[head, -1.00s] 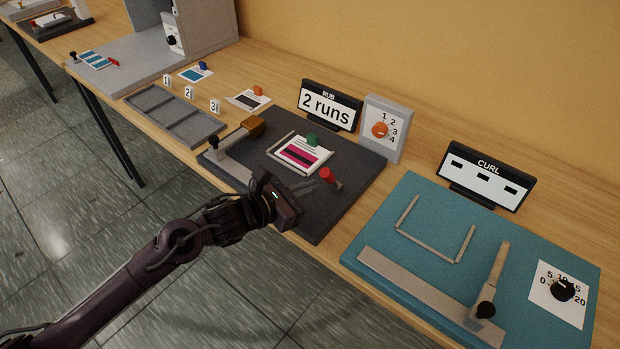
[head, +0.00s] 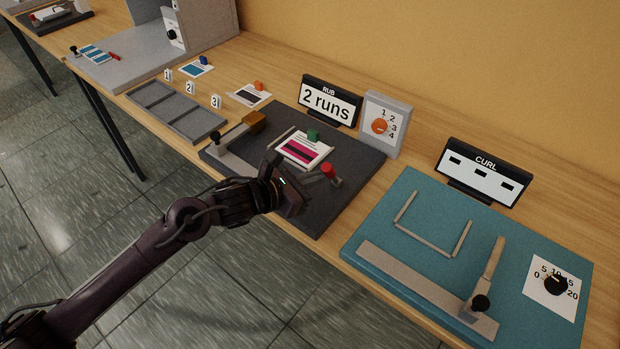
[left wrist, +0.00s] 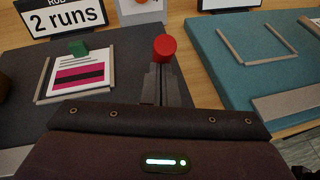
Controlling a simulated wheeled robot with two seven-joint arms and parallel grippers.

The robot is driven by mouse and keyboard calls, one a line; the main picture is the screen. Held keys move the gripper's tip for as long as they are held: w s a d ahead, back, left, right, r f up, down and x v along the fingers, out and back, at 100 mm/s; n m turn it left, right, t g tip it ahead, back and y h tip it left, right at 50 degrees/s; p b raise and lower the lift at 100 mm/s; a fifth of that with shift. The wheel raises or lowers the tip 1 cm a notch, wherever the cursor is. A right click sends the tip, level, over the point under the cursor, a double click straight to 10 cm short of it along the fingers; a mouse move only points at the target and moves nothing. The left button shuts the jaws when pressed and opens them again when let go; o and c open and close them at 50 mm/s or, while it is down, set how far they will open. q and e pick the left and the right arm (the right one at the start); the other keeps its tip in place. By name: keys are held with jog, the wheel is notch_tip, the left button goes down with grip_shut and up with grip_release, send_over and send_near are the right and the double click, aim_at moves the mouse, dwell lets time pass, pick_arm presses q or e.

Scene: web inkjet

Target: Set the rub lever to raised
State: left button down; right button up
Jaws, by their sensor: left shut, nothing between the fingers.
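The rub station is a dark grey board (head: 345,205) under a display (head: 330,101) reading "RUB 2 runs". A red-knobbed lever (head: 331,171) stands near its right front; the knob also shows in the left wrist view (left wrist: 165,47). A pale arm with a black knob (head: 212,150) and a brown block (head: 254,121) lies at the board's left. My left gripper (head: 300,184) is shut and empty, low over the front of the board, left of the red knob. In the left wrist view its fingertips (left wrist: 161,78) appear just below the knob and hide the lever's lower part. I cannot tell whether they touch.
A card with a green block (head: 312,136) lies between strips on the board. An orange dial (head: 380,126) stands behind. The teal CURL board (head: 420,215) is at right, and a numbered tray (head: 178,110) at left. The table's front edge is below my arm.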

pick_arm(q)
jog(key=w+d+r+g+y+p, duration=0.1)
jog(key=w, duration=0.1)
jog(key=w+d+r+g+y+p, duration=0.1)
jog(key=w+d+g+y, duration=0.1)
jog(key=w+d+r+g+y+p, duration=0.1)
jog(key=w+d+g, duration=0.1)
jog(key=w, duration=0.1)
jog(key=shift+d+r+n, duration=0.1)
jog(key=shift+d+n, duration=0.05)
jog(key=shift+n, duration=0.25)
jog(key=shift+w+d+r+b, duration=0.2)
jog(key=shift+w+d+b, duration=0.35)
jog(key=shift+b, duration=0.65)
jog(key=shift+w+r, duration=0.15)
jog(key=shift+a, duration=0.1)
